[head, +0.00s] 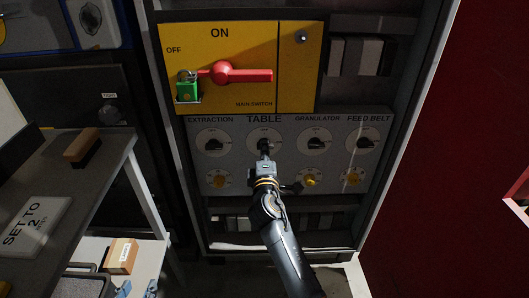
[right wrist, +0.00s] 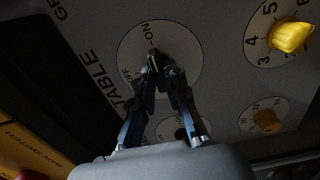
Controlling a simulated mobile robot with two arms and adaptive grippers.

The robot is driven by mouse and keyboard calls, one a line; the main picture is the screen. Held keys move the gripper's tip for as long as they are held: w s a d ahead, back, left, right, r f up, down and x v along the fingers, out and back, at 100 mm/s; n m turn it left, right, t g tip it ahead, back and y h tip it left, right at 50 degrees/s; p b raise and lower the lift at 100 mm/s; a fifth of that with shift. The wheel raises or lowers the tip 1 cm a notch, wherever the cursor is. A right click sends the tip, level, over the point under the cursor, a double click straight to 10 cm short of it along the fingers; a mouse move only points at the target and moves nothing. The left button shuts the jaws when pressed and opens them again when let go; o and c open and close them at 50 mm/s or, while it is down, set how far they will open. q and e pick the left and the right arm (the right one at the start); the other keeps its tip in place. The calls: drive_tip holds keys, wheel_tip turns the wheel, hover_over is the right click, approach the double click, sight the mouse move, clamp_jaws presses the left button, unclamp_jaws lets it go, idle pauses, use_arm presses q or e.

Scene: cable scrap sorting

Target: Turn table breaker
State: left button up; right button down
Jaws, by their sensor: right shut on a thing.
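The TABLE breaker (head: 264,143) is a dark knob on a round white dial (head: 279,138), under the TABLE label on the grey panel. My right gripper (head: 265,150) reaches up from below and is shut on this knob. In the right wrist view the fingers (right wrist: 157,70) close on the knob (right wrist: 157,56). The dial (right wrist: 185,45) shows ON beside the knob's upper end and OFF beside the fingers. The knob's exact angle is partly hidden. My left gripper (head: 137,289) shows only as two blue tips, apart, at the bottom left edge.
EXTRACTION (head: 213,143), GRANULATOR (head: 316,143) and FEED BELT (head: 365,142) knobs stand beside it. Yellow dials (head: 310,180) sit below. The red main switch (head: 240,75) lies horizontal, with a green padlock (head: 188,90). A shelf (head: 60,215) stands at left, a red wall (head: 450,150) at right.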

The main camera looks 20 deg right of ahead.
idle(0.3)
drive_tip(key=c, duration=1.4)
unclamp_jaws()
drive_tip(key=shift+o, duration=0.2)
drive_tip(key=shift+s, duration=0.1)
drive_tip(key=v, duration=0.7)
drive_tip(key=shift+s, duration=0.2)
drive_tip(key=shift+a, duration=0.1)
